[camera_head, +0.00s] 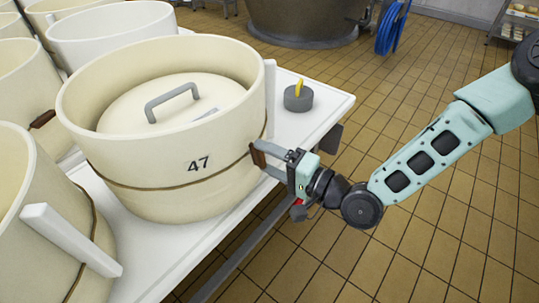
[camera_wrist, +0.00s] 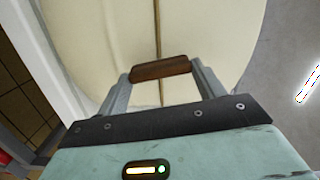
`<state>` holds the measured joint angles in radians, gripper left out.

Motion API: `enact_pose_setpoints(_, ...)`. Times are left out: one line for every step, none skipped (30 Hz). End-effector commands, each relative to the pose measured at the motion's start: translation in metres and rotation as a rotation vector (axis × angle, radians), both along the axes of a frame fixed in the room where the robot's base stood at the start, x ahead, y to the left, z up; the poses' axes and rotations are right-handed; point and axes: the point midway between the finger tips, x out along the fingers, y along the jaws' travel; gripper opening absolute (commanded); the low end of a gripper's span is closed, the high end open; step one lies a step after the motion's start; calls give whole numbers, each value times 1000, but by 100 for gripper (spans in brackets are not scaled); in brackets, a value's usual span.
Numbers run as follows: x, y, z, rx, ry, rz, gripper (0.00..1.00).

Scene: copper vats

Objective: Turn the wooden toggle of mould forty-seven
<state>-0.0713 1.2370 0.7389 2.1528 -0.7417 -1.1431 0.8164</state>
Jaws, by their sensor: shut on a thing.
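Mould forty-seven (camera_head: 180,120) is a cream round tub marked "47", with a lid (camera_head: 165,105) with a grey handle sitting inside its rim. A brown cord (camera_head: 140,187) runs around its wall. The wooden toggle (camera_head: 257,154) is on the cord at the tub's right side. In the wrist view the toggle (camera_wrist: 160,68) lies crosswise over the cord (camera_wrist: 157,30). My gripper (camera_head: 264,160) reaches in from the right. It is shut on the toggle, one finger at each end, as the wrist view shows (camera_wrist: 161,75). The fingers partly hide the toggle in the head view.
Several similar moulds stand close on the left, one with a brown toggle (camera_head: 43,119). A grey round weight (camera_head: 298,98) with a yellow piece sits on the white table (camera_head: 325,100) behind my gripper. A large vat (camera_head: 305,20) stands at the back. The tiled floor on the right is clear.

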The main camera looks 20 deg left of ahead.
Motion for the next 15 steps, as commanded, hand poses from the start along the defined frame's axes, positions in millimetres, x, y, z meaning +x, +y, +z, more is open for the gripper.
enact_pose_setpoints(0, -1, 1, 10, 32, -2, 45)
enact_pose_setpoints(0, -1, 0, 15, 48, -2, 45)
enact_pose_setpoints(0, -1, 0, 20, 70, -1, 45)
enact_pose_setpoints(0, 0, 0, 24, 84, 0, 45)
enact_pose_setpoints(0, 0, 0, 29, 97, 0, 45)
enact_pose_setpoints(0, 0, 0, 34, 114, -1, 45)
enact_pose_setpoints(0, 0, 0, 38, 124, -1, 45)
enact_pose_setpoints(0, 0, 0, 40, 134, -1, 45)
enact_pose_setpoints(0, 0, -1, 43, 146, 0, 45)
enact_pose_setpoints(0, 0, -1, 45, 153, 0, 45)
enact_pose_setpoints(0, 0, -1, 47, 161, 0, 45)
enact_pose_setpoints(0, 0, -1, 49, 169, 1, 45)
enact_pose_setpoints(0, 0, -1, 51, 173, 1, 45)
enact_pose_setpoints(0, 0, -1, 52, 176, 1, 45)
enact_pose_setpoints(0, 0, -1, 54, 181, 1, 45)
